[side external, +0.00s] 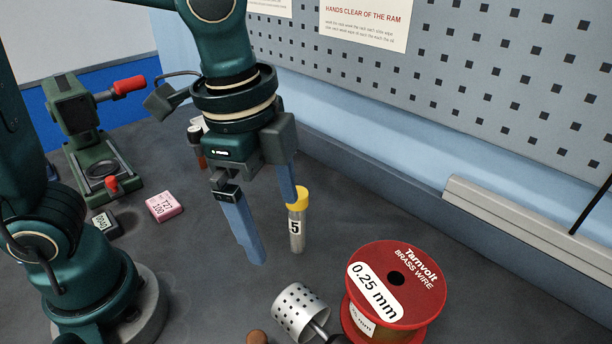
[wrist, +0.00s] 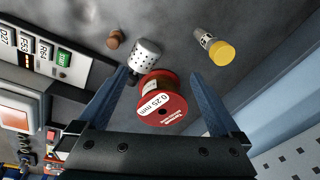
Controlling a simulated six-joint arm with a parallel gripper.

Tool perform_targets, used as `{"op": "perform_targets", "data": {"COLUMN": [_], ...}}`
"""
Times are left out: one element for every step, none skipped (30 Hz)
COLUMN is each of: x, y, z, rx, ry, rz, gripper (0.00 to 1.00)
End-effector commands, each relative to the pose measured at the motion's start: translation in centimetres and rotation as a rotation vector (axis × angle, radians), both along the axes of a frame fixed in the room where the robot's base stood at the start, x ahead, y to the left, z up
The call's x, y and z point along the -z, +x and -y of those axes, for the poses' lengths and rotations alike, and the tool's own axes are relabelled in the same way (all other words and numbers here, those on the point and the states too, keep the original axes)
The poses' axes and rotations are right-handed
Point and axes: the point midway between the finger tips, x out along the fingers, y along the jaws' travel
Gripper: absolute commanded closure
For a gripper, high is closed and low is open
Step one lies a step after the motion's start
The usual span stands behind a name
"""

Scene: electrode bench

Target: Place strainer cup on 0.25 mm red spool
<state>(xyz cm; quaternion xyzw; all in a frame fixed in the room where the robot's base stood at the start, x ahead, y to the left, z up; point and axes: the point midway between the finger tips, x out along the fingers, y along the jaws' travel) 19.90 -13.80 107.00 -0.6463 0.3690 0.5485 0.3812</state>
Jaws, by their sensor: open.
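The strainer cup (side external: 300,309) is a perforated silver cup lying on the bench with a dark handle, left of the spool. It also shows in the wrist view (wrist: 147,56), touching or very near the spool's edge. The red spool (side external: 392,283), marked 0.25 mm brass wire, stands on the bench with its red flange up; it shows in the wrist view (wrist: 162,103) between the fingers. My gripper (side external: 273,225) is open and empty, above the bench and away from both. In the wrist view its blue fingers (wrist: 162,80) spread either side of the spool.
A yellow-capped tube marked 5 (side external: 297,220) stands close to my right finger. A brown knob-like piece (side external: 257,337) lies near the cup. Pink (side external: 164,206) and dark (side external: 106,224) labelled blocks and a green press (side external: 92,150) stand at left. A pegboard wall (side external: 500,80) bounds the back.

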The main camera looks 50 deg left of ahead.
Motion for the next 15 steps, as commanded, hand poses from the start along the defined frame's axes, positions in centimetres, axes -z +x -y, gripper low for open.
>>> {"op": "perform_targets", "data": {"x": [-0.6,-0.7,-0.9,-1.0,-1.0,-1.0,-0.9,-0.8,-0.7,-0.6,-0.4,-0.3,-0.1,0.0,0.1], "y": [-0.3,-0.5,-0.8,-1.1,-1.4,-1.8,-2.1,-2.3,-2.7,-2.9,-3.2,-3.4,-3.6,-3.7,-3.9], "z": [-1.7,-2.5,-3.5,-4.3,-5.0,-5.8,-6.4,-7.0,-7.6,-8.0,-8.4,-8.8,-9.1,-9.3,-9.5], "rx": [-0.134,-0.211,-0.312,-0.386,-0.460,-0.556,-0.624,-0.688,-0.769,-0.822,-0.871,-0.930,-0.966,-0.998,-1.032], "ry": [-0.030,-0.046,-0.070,-0.088,-0.108,-0.132,-0.150,-0.168,-0.190,-0.207,-0.221,-0.240,-0.252,-0.261,-0.273], "rz": [0.038,0.057,0.084,0.103,0.123,0.148,0.166,0.184,0.205,0.222,0.235,0.251,0.262,0.270,0.280], "gripper": [0.00,0.00,0.00,0.00,0.00,0.00,0.00,0.00,0.00,0.00,0.00,0.00,0.00,0.00,0.00]}}
